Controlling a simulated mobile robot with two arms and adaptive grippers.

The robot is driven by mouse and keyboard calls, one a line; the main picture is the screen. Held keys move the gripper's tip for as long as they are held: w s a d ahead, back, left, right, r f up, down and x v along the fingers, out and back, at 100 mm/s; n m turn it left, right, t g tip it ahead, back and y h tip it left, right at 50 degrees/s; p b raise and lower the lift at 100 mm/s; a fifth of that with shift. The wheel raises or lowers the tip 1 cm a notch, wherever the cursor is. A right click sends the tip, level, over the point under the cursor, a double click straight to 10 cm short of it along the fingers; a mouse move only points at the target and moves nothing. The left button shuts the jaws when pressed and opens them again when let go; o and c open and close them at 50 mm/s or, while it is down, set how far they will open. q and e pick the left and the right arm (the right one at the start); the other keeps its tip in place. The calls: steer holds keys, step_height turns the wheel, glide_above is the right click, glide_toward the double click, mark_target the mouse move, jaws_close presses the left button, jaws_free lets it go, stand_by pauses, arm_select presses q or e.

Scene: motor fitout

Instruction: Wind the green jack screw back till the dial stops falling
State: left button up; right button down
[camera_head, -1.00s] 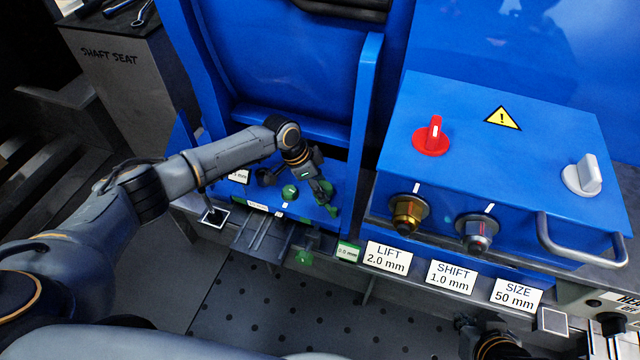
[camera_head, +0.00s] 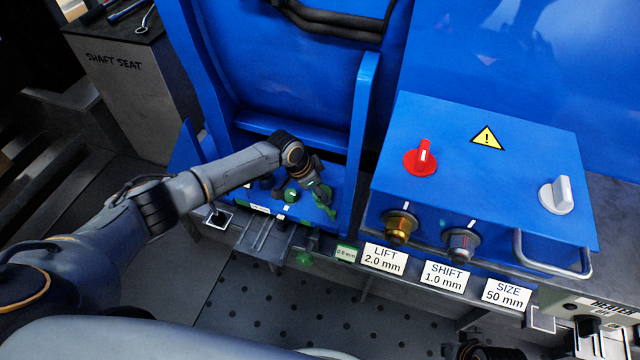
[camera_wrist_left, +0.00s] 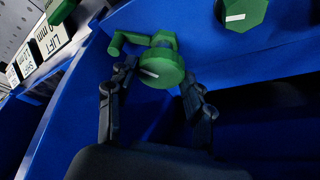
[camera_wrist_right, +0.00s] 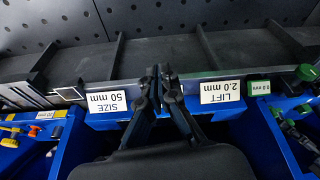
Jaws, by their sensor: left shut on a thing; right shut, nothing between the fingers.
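The green jack screw (camera_wrist_left: 160,68) has a round head with a white mark and a crank-like green arm to its left in the left wrist view. My left gripper (camera_wrist_left: 156,82) is shut on its head, with one finger on each side. In the head view, the left gripper (camera_head: 319,193) is low on the blue machine, and the screw there is partly hidden by it. A small green-edged readout (camera_head: 345,254) sits just below; its digits are too small to read surely. My right gripper (camera_wrist_right: 158,76) is shut and empty.
A second green knob (camera_head: 291,195) is just left of the left gripper. A blue control box (camera_head: 490,175) with red and grey knobs stands to the right, above LIFT, SHIFT and SIZE labels. A dark perforated floor (camera_head: 290,315) lies below the ledge.

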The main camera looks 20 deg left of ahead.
arm_select(q)
steer(key=shift+s+r+n+p, duration=0.1)
steer(key=shift+r+n+p, duration=0.05)
steer(key=shift+n+p, duration=0.7)
steer(key=n+y+p, duration=0.1)
steer(key=p, duration=0.1)
steer(key=shift+n+t+p, duration=0.3)
steer(key=shift+n+p, duration=0.05)
steer(key=shift+p, duration=0.05)
steer(key=shift+f, duration=0.2)
arm_select(e)
steer(key=s+f, duration=0.2)
steer(key=f, duration=0.6)
steer(key=s+f+g, duration=0.1)
steer(key=s+f, duration=0.1)
steer(key=f, duration=0.7)
steer(key=shift+s+d+f, duration=0.2)
steer(key=shift+s, duration=0.15)
arm_select(q)
steer(key=o, duration=1.2)
steer(key=shift+r, duration=0.15)
steer(key=v, duration=1.1)
steer(key=shift+s+r, duration=0.3)
steer(key=shift+r, duration=0.05)
